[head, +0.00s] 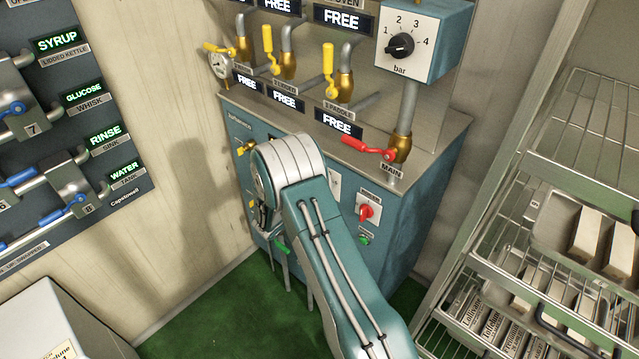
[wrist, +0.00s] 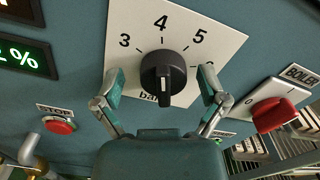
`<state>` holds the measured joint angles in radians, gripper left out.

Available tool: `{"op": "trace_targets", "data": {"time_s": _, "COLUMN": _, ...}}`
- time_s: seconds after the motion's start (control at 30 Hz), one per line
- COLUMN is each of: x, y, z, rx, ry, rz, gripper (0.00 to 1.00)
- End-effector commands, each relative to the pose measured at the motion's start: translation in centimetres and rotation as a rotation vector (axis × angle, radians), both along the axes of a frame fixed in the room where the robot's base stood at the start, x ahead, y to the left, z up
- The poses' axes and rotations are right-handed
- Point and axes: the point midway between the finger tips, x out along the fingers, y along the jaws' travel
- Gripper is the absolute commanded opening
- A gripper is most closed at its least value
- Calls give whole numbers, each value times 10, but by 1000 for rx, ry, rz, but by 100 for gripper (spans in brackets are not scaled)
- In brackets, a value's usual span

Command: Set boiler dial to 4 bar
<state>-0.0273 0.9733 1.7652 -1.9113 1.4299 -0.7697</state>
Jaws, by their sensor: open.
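In the wrist view, a round black knob (wrist: 163,70) sits on a white dial plate (wrist: 190,22) marked 3, 4, 5 and "bar". Another number at right is mostly hidden by a finger. A white line shows on the knob's lower side, away from the 4. My gripper (wrist: 161,88) is open, one finger left and one right of the knob, with gaps on both sides. In the head view my arm hides this dial. A red switch (wrist: 272,113) with a BOILER label is right of the plate.
A red STOP button (wrist: 59,126) is at the lower left. In the head view, another bar dial (head: 400,46), marked 1 to 4, is on a box above a red MAIN lever (head: 368,148). A wire rack (head: 540,200) stands right; green floor (head: 215,320) is open below.

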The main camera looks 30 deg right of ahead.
Motion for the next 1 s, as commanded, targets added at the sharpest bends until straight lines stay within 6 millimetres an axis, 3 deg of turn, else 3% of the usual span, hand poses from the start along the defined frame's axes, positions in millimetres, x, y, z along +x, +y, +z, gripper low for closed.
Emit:
{"op": "trace_targets", "data": {"time_s": 0.23, "x": -6, "y": 18, "z": 0, "rx": 0, "ry": 2, "rz": 3, "gripper": 92}}
{"op": "trace_targets", "data": {"time_s": 0.7, "x": -39, "y": 101, "z": -1, "rx": 0, "ry": 1, "rz": 3, "gripper": 92}}
{"op": "trace_targets", "data": {"time_s": 1.0, "x": -45, "y": 111, "z": -2, "rx": 0, "ry": 1, "rz": 0, "gripper": 92}}
